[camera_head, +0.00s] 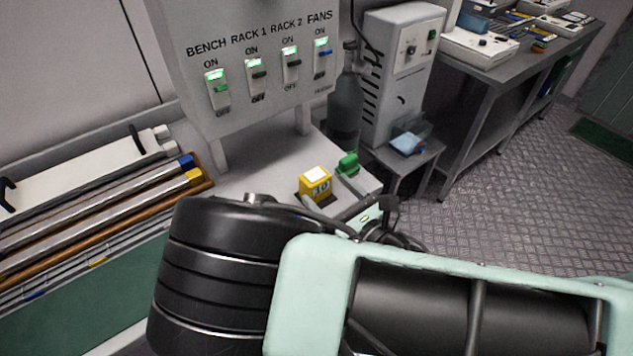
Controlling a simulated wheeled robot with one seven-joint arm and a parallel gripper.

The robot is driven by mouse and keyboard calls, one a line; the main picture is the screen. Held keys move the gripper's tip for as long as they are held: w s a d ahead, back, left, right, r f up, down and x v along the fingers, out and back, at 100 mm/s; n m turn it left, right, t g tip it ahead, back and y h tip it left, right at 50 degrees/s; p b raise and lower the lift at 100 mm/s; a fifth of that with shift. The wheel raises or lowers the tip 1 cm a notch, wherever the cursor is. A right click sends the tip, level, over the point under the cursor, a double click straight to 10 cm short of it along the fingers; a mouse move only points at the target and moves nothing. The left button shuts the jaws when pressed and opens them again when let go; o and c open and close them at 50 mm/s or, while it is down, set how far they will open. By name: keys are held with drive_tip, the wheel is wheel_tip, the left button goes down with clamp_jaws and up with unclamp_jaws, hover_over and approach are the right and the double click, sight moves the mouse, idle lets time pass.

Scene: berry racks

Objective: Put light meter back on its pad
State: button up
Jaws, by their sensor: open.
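A small yellow block (315,186) with a pale top and a dark-marked front face stands upright on the grey bench (255,172). It looks like the light meter, but I cannot be sure. A dark patch shows at its foot; I cannot tell whether this is the pad. My gripper (352,208) is just in front and to the right of the block, open, mostly hidden behind my own wrist. I cannot tell whether a finger touches the block. A small green object (347,164) stands behind and to the right of the block.
A switch panel (265,65) rises behind the bench. Metal rods in a wooden rack (100,225) lie at left. A grey cylinder (345,105) and a white cabinet (403,70) stand behind. A low stool (410,155) and open floor (520,190) are to the right.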

drive_tip(key=d+f+m+h, duration=0.1)
drive_tip(key=m+h, duration=0.1)
drive_tip(key=m, duration=0.2)
drive_tip(key=s+d+f+m+g+h, duration=0.1)
drive_tip(key=d+m+h, duration=0.1)
drive_tip(key=m, duration=0.2)
drive_tip(key=s+d+f+m+g+h, duration=0.1)
drive_tip(key=d+m+h, duration=0.1)
drive_tip(key=m, duration=0.3)
drive_tip(key=shift+d+f+h+b, duration=0.25)
drive_tip(key=shift+f+h+b, duration=0.05)
drive_tip(key=shift+h+b, duration=0.1)
drive_tip(key=s+a+r+m+g, duration=0.3)
drive_tip(key=s+r+m+g, duration=0.6)
drive_tip(key=m, duration=0.8)
drive_tip(key=s+d+r+m+g+h, duration=0.2)
drive_tip(key=s+d+r+m+g, duration=0.2)
drive_tip(key=r, duration=0.5)
drive_tip(key=s+d+m, duration=0.1)
drive_tip(key=s+d, duration=0.1)
drive_tip(key=s, duration=0.1)
drive_tip(key=shift+s+d+r+h, duration=0.2)
drive_tip(key=shift+s+d+h, duration=0.1)
drive_tip(key=shift+d, duration=0.05)
